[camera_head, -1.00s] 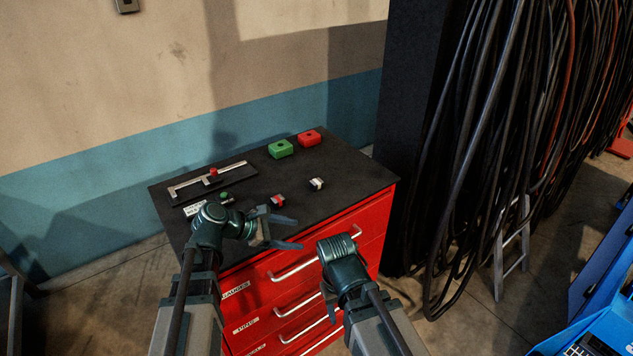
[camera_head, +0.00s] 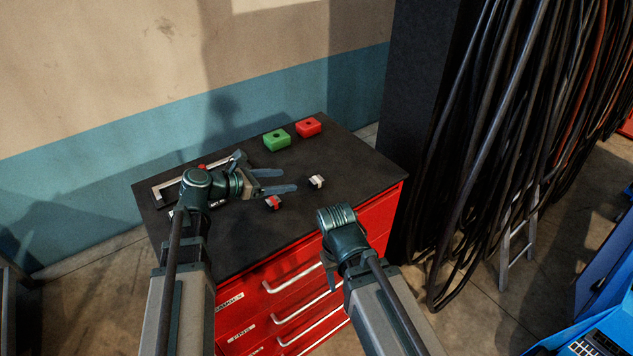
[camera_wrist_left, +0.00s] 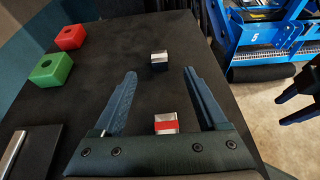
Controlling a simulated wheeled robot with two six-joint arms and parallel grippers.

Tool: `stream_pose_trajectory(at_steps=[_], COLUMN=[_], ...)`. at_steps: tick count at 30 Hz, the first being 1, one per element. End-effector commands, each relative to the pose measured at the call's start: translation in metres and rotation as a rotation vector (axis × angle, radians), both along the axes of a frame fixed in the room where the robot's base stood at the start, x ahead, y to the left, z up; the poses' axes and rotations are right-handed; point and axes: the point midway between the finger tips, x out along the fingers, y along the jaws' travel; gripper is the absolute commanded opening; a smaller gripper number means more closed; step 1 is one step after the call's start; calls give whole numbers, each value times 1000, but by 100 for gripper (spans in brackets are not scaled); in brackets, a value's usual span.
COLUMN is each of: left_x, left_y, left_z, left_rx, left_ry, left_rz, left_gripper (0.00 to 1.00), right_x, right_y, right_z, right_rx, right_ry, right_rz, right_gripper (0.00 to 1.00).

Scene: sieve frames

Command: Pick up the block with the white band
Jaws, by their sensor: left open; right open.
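The small dark block with the white band (camera_head: 317,182) lies on the black cabinet top. In the left wrist view the same block (camera_wrist_left: 159,60) is straight ahead, just beyond the fingertips and about midway between their lines. My left gripper (camera_head: 291,180) is open and empty, its fingers pointing right toward this block. It also shows in the left wrist view (camera_wrist_left: 158,74). A second small block, with a red band (camera_head: 273,203), is close by the lower finger; in the left wrist view (camera_wrist_left: 166,123) it appears between the fingers near the palm.
Green (camera_head: 277,140) and red (camera_head: 308,126) blocks with holes stand at the back of the cabinet top (camera_head: 345,160). A metal gauge (camera_head: 168,187) lies at the left, partly behind my left arm. Black cables (camera_head: 490,150) hang at the right. The top's right part is clear.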

Motion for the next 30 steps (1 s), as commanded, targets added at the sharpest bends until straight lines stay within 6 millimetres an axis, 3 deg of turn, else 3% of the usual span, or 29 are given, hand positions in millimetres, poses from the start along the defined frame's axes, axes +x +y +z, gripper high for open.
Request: stream_pose_trajectory(at_steps=[9, 22, 30], left_x=[31, 39, 54], left_y=[-45, -58, -79], left_z=[-26, -32, -56], left_rx=[1, 1, 1], left_ry=[0, 0, 0], left_rz=[-2, 0, -2], left_gripper=[75, 75, 75], right_x=[0, 0, 0], right_y=[0, 0, 0], right_z=[-26, -32, -56], right_rx=[0, 0, 0], right_ry=[0, 0, 0], right_rz=[-1, -1, -2], right_gripper=[50, 50, 50])
